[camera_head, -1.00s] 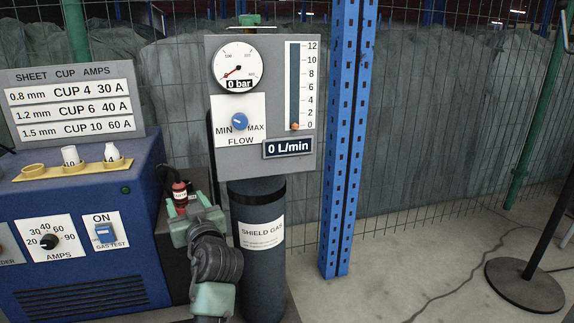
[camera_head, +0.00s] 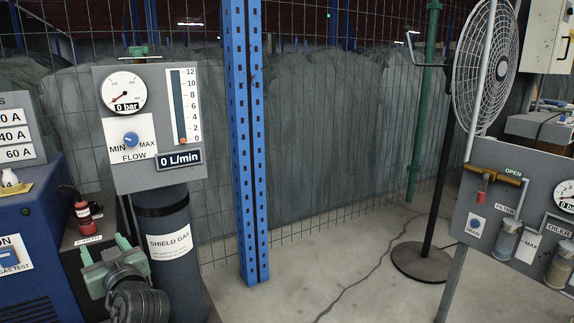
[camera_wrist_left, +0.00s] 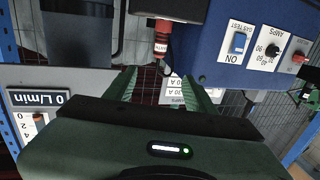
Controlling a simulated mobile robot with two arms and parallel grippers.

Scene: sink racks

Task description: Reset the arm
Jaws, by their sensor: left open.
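My left gripper (camera_head: 106,250) is open and empty in front of the blue welding machine and the shield gas cylinder (camera_head: 172,238). Its two green fingers also show in the left wrist view (camera_wrist_left: 160,88), which is upside down. A red connector (camera_head: 83,211) on a black cable stands at the machine's right side, beyond the fingers and apart from them. In the wrist view the red connector (camera_wrist_left: 161,46) lies past the gap between the fingertips. My right gripper is in neither view.
A gas panel (camera_head: 185,166) reads 0 bar and 0 L/min. The blue welding machine (camera_head: 40,220) stands left. A blue post (camera_head: 245,150), a fan (camera_head: 486,60) on a round base (camera_head: 420,262) and a grey filter panel (camera_head: 480,215) stand right.

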